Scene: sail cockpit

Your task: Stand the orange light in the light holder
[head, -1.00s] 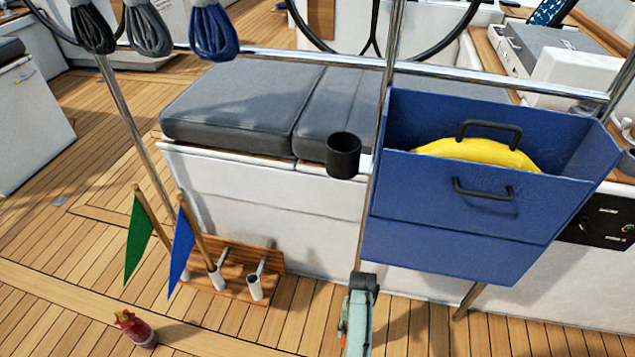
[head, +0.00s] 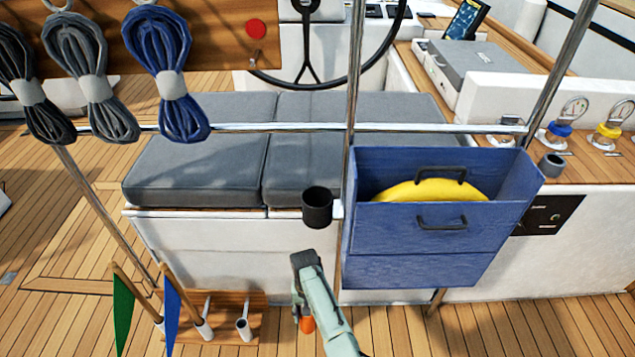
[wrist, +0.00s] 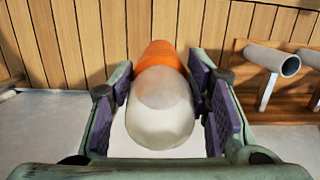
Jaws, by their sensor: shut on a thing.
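The orange light (wrist: 158,85) is held between the purple pads of my gripper (wrist: 160,98), its whitish end toward the wrist camera and its orange end away. In the head view my gripper (head: 304,308) hangs below and in front of the rail, and only the light's orange end (head: 307,324) shows beneath it. A black open-topped cup (head: 317,208), which looks like the light holder, is fixed upright to the rail post, just left of the blue box. It appears empty, though its inside is dark. The gripper is apart from it, lower in the picture.
The blue box (head: 420,245) holding a yellow thing (head: 420,190) hangs right of the cup. A steel rail (head: 240,127) crosses behind. Rope coils (head: 172,75) hang at upper left. Flags and white tubes (head: 243,328) stand at lower left.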

